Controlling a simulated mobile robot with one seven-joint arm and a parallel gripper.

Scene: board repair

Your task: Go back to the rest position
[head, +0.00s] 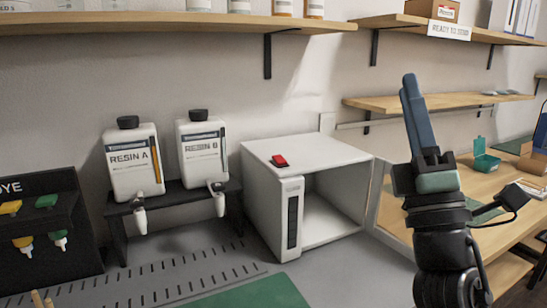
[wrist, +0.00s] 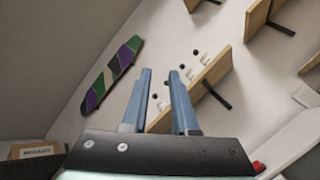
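My gripper (head: 412,82) is raised at the right of the head view, its blue fingers pointing up and slightly left. It stands in front of the right-hand shelves, to the right of the white box-shaped unit, and touches nothing that I can see. In the wrist view my gripper (wrist: 160,74) has its two fingers apart with a clear gap between the tips. Nothing is held between them. Behind them are the wall and shelves.
The open-fronted white unit (head: 265,152) with a red button stands on the grey bench. Resin A (head: 133,160) and Resin B (head: 203,150) bottles sit on a black stand. Wooden shelves (head: 170,22) overhang. A wooden table (head: 480,185) with a green bin is at right.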

